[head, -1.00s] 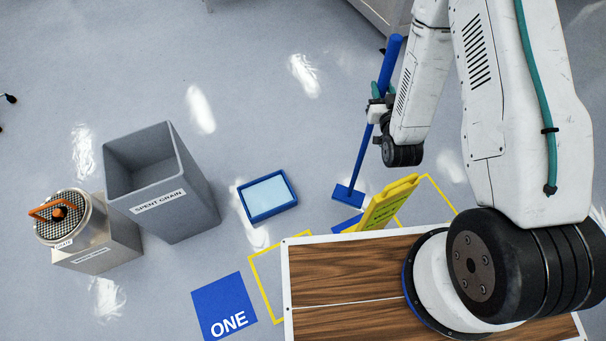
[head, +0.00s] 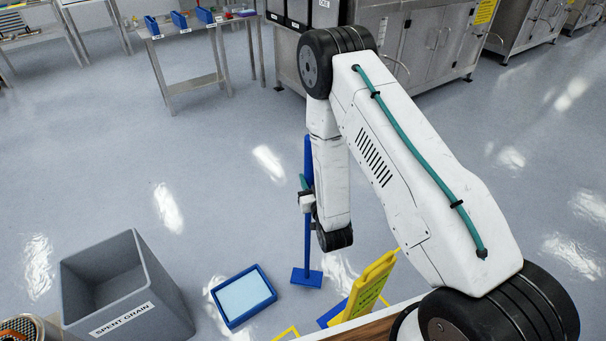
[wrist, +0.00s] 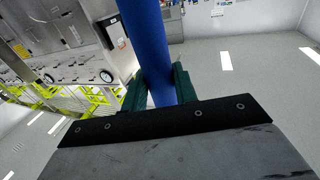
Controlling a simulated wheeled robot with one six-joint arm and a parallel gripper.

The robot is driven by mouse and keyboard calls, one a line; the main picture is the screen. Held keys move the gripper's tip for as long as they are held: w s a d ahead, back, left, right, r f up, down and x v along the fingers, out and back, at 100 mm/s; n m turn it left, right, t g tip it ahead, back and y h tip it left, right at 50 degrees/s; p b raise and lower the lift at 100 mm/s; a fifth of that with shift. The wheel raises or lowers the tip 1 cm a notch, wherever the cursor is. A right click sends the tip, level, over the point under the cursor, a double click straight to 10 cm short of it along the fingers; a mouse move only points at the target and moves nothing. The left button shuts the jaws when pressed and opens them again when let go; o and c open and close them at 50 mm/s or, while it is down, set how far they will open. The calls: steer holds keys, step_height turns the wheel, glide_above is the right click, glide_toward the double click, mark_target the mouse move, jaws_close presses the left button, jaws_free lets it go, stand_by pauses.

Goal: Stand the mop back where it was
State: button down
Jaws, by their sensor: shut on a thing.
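The blue mop (head: 308,235) is upright in the head view, with its flat blue head (head: 306,278) low at the floor. I cannot tell whether the head touches the floor. My gripper (head: 307,198) is shut on the mop's handle about midway up. In the wrist view the thick blue handle (wrist: 146,45) passes between the green fingers (wrist: 158,88) of my gripper. The blue floor patch (head: 331,314) beside the yellow sign is partly hidden.
A yellow folding sign (head: 368,285) stands right of the mop head. A blue tray (head: 267,305) with a pale inside lies to its left, and a grey spent grain bin (head: 165,299) stands further left. Steel benches and cabinets (head: 425,45) line the back. Open floor lies behind the tray.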

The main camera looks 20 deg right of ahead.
steer(key=w+d+f, duration=0.1)
steer(key=w+f, duration=0.3)
steer(key=w, duration=0.8)
steer(key=shift+d+f, duration=0.15)
steer(key=shift+f, duration=0.15)
steer(key=shift+w, duration=0.1)
steer(key=shift+f, duration=0.15)
steer(key=c, duration=1.1)
jaws_free()
